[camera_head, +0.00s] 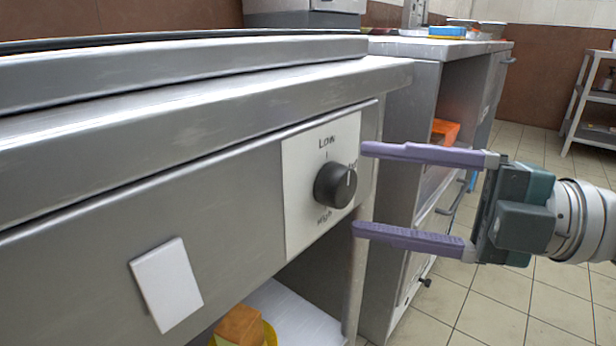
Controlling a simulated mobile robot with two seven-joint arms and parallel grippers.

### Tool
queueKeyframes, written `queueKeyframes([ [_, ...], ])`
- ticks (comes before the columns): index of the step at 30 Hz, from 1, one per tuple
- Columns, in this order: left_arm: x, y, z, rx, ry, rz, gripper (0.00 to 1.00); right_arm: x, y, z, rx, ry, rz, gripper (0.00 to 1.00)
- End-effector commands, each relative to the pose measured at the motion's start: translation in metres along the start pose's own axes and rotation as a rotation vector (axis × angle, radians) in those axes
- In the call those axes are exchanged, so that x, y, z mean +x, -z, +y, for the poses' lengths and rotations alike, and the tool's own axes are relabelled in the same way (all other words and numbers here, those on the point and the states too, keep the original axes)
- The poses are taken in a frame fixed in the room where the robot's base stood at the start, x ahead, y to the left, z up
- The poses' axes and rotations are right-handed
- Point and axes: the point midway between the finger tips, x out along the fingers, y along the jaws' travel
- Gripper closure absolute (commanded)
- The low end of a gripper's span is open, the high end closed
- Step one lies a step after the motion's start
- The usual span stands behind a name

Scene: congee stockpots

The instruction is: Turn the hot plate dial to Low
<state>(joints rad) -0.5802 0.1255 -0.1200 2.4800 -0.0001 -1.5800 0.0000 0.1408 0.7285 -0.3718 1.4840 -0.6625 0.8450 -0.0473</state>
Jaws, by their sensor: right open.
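The hot plate dial (335,185) is a round black knob on a white label plate (300,205) on the steel front panel. The plate reads Low above the knob and High below it. The knob's white mark points up and slightly right, toward a label at the right that is partly hidden. My right gripper (358,190) is open, with two purple fingers, one above and one below the dial's height. Its fingertips are just right of the dial, and nothing is between them. My left gripper is not in view.
The steel hot plate counter (200,110) fills the left. A blank white plate (166,285) is on its front. A lower shelf holds an orange-brown block (240,325). Another steel cabinet (405,130) stands behind. Tiled floor (555,300) is open at the right.

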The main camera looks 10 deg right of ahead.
Motion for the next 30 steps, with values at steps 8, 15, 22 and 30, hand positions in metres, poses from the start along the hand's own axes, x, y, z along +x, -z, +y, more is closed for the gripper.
queueKeyframes([
  [8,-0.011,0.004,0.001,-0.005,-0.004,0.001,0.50,-0.057,0.000,0.001,0.001,0.005,-0.002,0.20],
  [15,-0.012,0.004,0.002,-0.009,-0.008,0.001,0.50,-0.078,0.000,0.001,0.000,0.001,-0.001,0.20],
  [22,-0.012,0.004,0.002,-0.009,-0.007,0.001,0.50,-0.079,0.000,0.000,-0.001,0.000,0.000,0.20],
  [30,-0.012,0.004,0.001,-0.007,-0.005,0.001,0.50,-0.079,0.000,0.000,-0.001,0.000,0.000,0.20],
])
